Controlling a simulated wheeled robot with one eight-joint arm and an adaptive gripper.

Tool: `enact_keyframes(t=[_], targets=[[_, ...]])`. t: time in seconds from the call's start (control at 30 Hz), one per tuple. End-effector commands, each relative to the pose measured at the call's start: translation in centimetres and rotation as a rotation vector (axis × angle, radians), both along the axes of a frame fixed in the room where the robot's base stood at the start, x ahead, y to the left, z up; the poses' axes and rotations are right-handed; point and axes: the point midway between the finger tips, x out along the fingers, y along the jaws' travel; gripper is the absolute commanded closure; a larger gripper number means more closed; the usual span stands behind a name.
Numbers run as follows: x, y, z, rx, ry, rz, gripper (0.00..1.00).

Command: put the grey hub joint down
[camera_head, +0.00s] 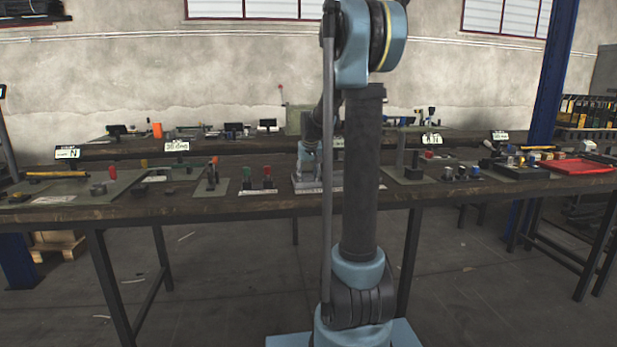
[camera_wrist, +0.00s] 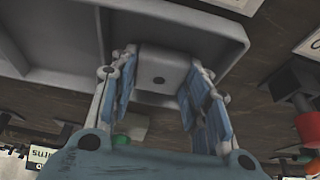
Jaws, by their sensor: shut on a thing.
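The grey hub joint (camera_wrist: 162,76) is a blocky piece with a dark hole in its face, in the upper middle of the wrist view. My gripper (camera_wrist: 163,66) is shut on it, with one blue-padded finger on each side. Behind it is a grey tray (camera_wrist: 65,82) with a raised rim and a divider. The joint overlaps the tray in the picture; I cannot tell whether it touches the tray. In the head view, my gripper is down at the workbench by the grey tray (camera_head: 304,187), and my arm hides the joint.
Red and green pieces (camera_head: 267,171) stand on the bench left of the tray. A red piece (camera_wrist: 308,128) also shows at the wrist view's right edge. A dark post on a plate (camera_head: 400,158) stands to the right. A red tray (camera_head: 577,168) lies at the far right.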

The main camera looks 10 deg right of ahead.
Motion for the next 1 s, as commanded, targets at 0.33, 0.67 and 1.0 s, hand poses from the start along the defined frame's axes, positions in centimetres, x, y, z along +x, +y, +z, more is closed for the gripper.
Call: enact_keyframes(t=[0.33, 0.67, 1.0], targets=[[0.0, 0.0, 0.0, 0.0, 0.0, 0.0, 0.37], [-0.2, 0.0, 1.8, 0.0, 0.0, 0.0, 0.37], [-2.7, 0.1, 7.7, 0.0, 0.0, 0.001, 0.37]])
